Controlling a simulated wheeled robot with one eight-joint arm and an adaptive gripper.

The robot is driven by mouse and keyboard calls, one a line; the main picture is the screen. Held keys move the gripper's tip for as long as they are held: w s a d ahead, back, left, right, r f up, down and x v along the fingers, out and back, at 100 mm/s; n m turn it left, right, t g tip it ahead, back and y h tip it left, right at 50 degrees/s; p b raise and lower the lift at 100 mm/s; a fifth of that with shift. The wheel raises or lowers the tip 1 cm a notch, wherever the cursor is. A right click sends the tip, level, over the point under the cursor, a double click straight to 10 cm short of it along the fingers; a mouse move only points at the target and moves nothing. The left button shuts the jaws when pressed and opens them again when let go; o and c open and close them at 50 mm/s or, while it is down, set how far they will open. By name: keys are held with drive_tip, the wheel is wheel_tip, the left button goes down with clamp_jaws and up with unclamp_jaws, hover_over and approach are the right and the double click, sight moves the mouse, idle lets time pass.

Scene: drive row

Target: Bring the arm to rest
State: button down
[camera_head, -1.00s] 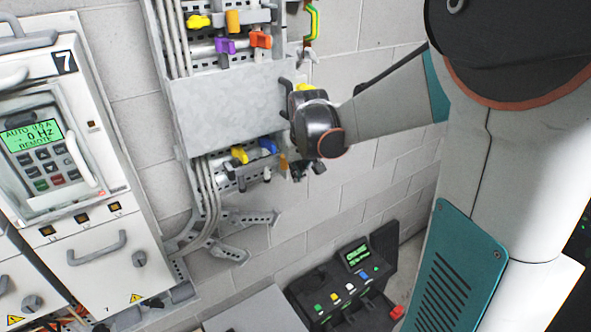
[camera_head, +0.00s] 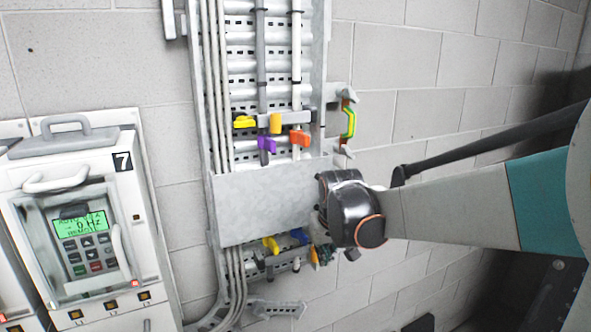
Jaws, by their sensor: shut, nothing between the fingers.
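My arm (camera_head: 460,212) reaches in from the right of the head view, with a teal band near its thick end. Its dark wrist (camera_head: 352,212) is in front of the right edge of a grey metal cover plate (camera_head: 262,203) on the wall rack. My gripper's fingers are mostly hidden behind the wrist. I cannot tell whether the wrist touches the plate or stands clear of it.
A drive cabinet marked 7 (camera_head: 122,162) with a lit green display (camera_head: 82,226) stands at the left. Yellow, purple and orange clips (camera_head: 267,144) sit above the plate, and more coloured clips (camera_head: 270,245) below it. A green-yellow strap (camera_head: 350,120) is right of the rack. Block wall (camera_head: 440,60) is bare at upper right.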

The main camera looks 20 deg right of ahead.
drive_tip(key=s+a+f+t+b, duration=0.1)
drive_tip(key=s+a+f+b, duration=0.3)
drive_tip(key=f+b, duration=0.6)
drive_tip(key=s+a+f+n+t+b, duration=0.1)
drive_tip(key=s+a+f+b, duration=0.4)
drive_tip(key=s+f+b, duration=0.3)
drive_tip(key=s+a+f+n+y+b, duration=0.1)
drive_tip(key=s+a+f+b, duration=0.4)
drive_tip(key=f+b, duration=0.7)
drive_tip(key=shift+s+f+t+b, duration=0.4)
drive_tip(key=shift+s+b, duration=0.15)
drive_tip(key=shift+s, duration=0.35)
